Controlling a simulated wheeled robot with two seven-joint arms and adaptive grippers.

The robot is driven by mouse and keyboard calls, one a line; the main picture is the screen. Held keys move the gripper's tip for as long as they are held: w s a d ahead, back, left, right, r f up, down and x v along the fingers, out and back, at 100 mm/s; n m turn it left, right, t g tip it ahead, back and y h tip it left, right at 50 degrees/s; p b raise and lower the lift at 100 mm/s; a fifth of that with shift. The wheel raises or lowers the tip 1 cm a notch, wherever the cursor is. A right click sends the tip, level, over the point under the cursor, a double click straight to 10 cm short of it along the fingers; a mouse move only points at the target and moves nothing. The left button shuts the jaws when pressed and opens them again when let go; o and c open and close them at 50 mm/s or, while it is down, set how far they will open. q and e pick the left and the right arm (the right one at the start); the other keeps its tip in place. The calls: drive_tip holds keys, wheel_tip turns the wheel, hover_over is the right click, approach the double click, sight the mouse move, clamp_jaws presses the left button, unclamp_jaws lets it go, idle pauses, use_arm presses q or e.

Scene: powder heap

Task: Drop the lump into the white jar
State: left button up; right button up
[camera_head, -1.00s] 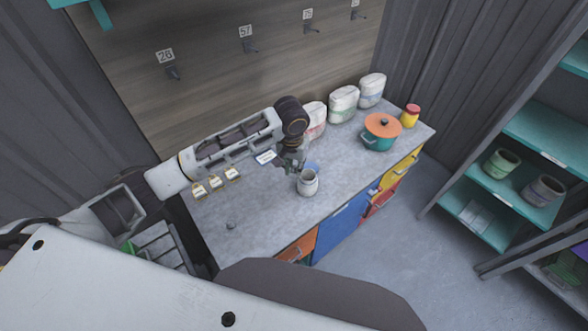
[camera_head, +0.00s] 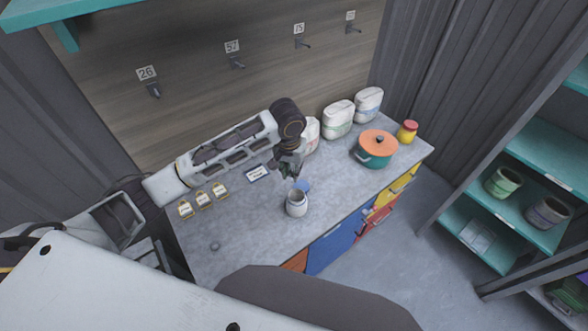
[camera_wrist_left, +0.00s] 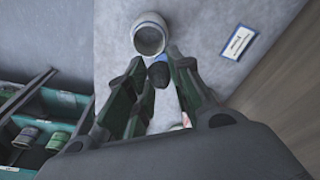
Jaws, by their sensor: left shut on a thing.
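The white jar (camera_head: 297,208) stands upright and open on the grey counter. In the left wrist view its open mouth (camera_wrist_left: 149,40) is just beyond my fingertips. My left gripper (camera_head: 290,173) is above the counter, just behind the jar in the head view. In the left wrist view the gripper (camera_wrist_left: 158,66) is shut on a dark grey lump (camera_wrist_left: 159,75), held between the fingertips beside the jar's rim and not over its opening. My right gripper is not in view.
A blue round thing (camera_head: 303,186) lies behind the jar. A small grey object (camera_head: 215,246) lies at the front left. Labelled tags (camera_head: 204,200) and a card (camera_head: 257,173) lie left. White bags (camera_head: 338,118), an orange-lidded pot (camera_head: 376,148) and a red-lidded jar (camera_head: 407,131) stand right.

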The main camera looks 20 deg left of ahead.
use_arm(q)
drive_tip(key=shift+s, duration=0.15)
drive_tip(key=shift+f, duration=0.2)
drive_tip(key=shift+f, duration=2.8)
drive_tip(key=o, duration=0.8)
drive_tip(key=shift+o, duration=0.2)
